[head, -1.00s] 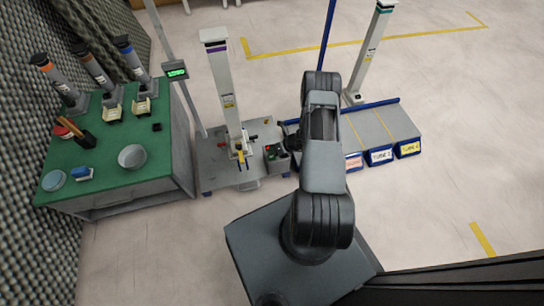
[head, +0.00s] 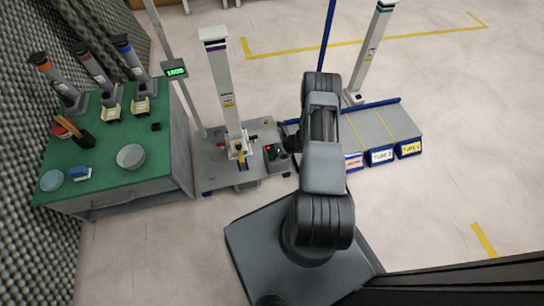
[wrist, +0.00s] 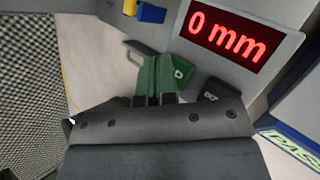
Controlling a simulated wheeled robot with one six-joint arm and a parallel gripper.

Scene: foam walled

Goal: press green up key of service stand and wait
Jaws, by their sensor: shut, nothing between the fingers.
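The service stand (head: 222,165) is a grey base with a tall white column (head: 225,90) and a small dark control box (head: 277,157) at its right. In the wrist view, the green up key (wrist: 170,75) lies straight ahead of my shut, empty gripper (wrist: 157,98). The fingertips overlap the key's near edge; whether they touch or press it I cannot tell. A black key (wrist: 214,89) sits right of it, its label partly hidden. The display (wrist: 240,36) above reads "0 mm" in red. In the head view, my arm reaches to the control box and the fingertips are hard to make out.
A pole carries a green-lit display (head: 175,71). Right of my arm is a grey platform (head: 390,130) with labelled bins (head: 382,156). Open floor lies at the far right.

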